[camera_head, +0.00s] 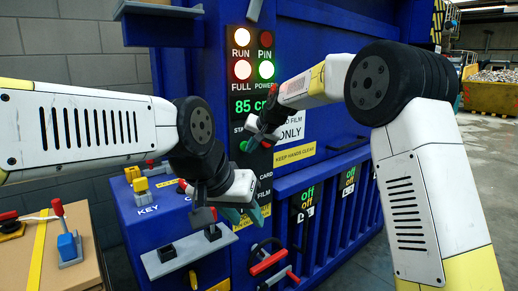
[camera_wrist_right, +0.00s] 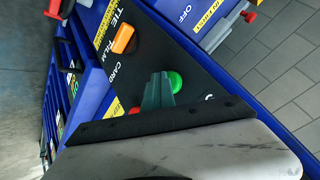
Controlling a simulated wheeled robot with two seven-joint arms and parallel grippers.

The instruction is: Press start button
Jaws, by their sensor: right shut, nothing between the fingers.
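The green start button (camera_wrist_right: 175,81) is a round knob on the dark panel in the right wrist view. My right gripper (camera_wrist_right: 157,92) has shut teal fingers with nothing between them; their tips overlap the button's left side in that view. Whether they touch it I cannot tell. In the head view my right gripper (camera_head: 255,139) is at the dark control panel, beside the "START" lettering, and hides part of it. A bit of green (camera_head: 244,146) shows there. My left gripper (camera_head: 246,213) is lower, in front of the blue machine, its fingers partly hidden.
Lit RUN (camera_head: 242,37) and POWER (camera_head: 266,70) lamps sit above an "85" display (camera_head: 250,105). An orange knob (camera_wrist_right: 123,40) is on the panel in the right wrist view. A blue key console (camera_head: 150,225) and a table (camera_head: 75,255) with switches stand at left.

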